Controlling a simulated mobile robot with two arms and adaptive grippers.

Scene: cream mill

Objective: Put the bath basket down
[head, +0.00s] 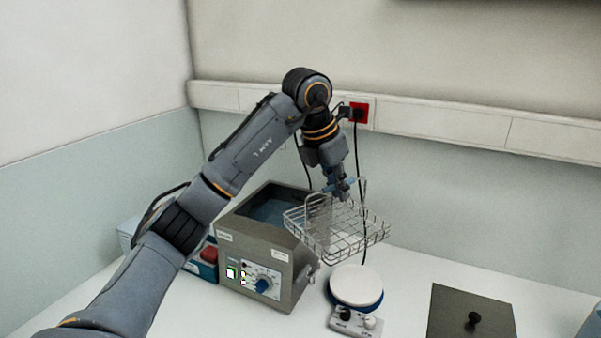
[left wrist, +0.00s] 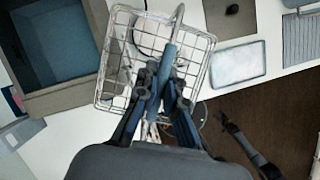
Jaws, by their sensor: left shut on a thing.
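The bath basket (head: 318,240) is an open wire basket with a raised handle. It hangs in the air right of the bath's opening, over the area between the bath and the hotplate. My left gripper (head: 341,188) is shut on its handle. In the left wrist view, the fingers (left wrist: 166,88) close around the blue grip of the handle, and the wire basket (left wrist: 120,42) hangs beyond it, looking empty. The water bath (head: 262,248) is a grey box with an open top and a dial on its front; it also shows in the left wrist view (left wrist: 62,98).
A hotplate with a round white top (head: 357,285) stands right of the bath, below the basket. A dark flat lid with a knob (head: 455,312) lies farther right. A white tray (left wrist: 238,63) shows in the left wrist view. Bare tabletop lies between hotplate and lid.

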